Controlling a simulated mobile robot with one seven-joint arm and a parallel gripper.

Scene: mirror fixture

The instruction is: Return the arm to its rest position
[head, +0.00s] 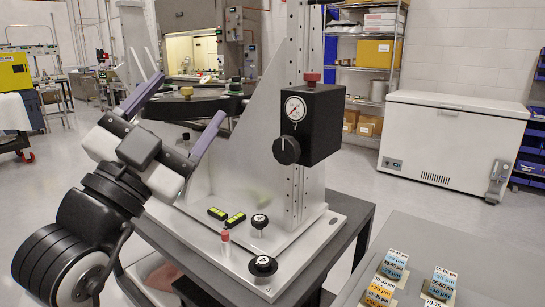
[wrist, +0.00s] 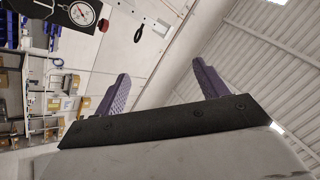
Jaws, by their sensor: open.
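My gripper (head: 178,105) is in the left half of the head view, raised at the left side of the mirror fixture (head: 262,130). Its two purple fingers are spread wide apart with nothing between them. In the wrist view my gripper (wrist: 160,85) also shows both purple fingers apart, pointing up past the wall and ceiling. The fixture has a grey upright plate, a round dark mount (head: 190,103) behind my fingers, and a black box with a dial gauge (head: 295,109) and a knob. In the picture the fingers overlap the mount; I cannot tell whether they touch it.
The fixture stands on a dark-framed table (head: 345,228). Black knobs (head: 263,265), a red-topped pin (head: 225,236) and two yellow-marked levels sit on its base. A grey table (head: 480,255) with labelled blocks (head: 440,280) is at right. A white chest freezer (head: 455,140) stands behind on open floor.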

